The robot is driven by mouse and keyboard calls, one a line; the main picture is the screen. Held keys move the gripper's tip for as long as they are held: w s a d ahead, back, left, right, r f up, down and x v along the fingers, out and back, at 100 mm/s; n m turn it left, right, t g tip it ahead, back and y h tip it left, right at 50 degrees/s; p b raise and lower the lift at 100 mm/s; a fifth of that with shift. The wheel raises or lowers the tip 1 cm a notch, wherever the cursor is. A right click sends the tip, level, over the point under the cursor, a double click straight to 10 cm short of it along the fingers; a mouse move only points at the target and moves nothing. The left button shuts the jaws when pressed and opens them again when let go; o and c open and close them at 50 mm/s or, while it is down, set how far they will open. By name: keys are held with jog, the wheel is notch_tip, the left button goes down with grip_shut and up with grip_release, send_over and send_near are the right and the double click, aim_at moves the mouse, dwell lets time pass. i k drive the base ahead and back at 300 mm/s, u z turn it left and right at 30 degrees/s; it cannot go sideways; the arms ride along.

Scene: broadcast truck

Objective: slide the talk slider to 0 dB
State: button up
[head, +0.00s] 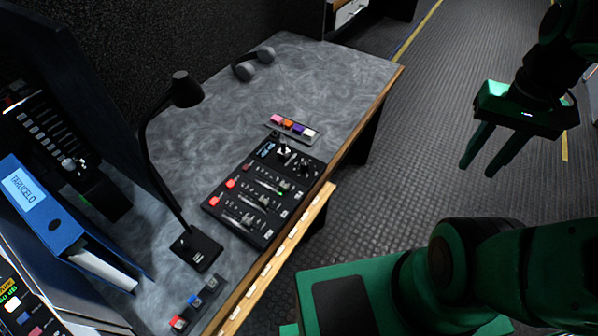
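A black control panel (265,189) with slider tracks, knobs and red buttons lies on the grey desk near its wooden front edge. Several sliders show in slanted rows on it; their labels are too small to read, so I cannot tell which is the talk slider or where it stands. My gripper (487,160) is at the upper right, over the floor and well apart from the panel. Its two green fingers point down and left, with a narrow gap between them and nothing seen in it.
A desk lamp (176,92) with a black base stands left of the panel. A strip of coloured keys (292,127) lies behind it, another (194,303) at the front left. A blue binder (45,210) stands at left. The desk's far right part is clear.

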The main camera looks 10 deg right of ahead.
aim_at(283, 186)
jog(key=k, duration=1.15)
jog(key=u, duration=0.4)
jog(key=i, duration=1)
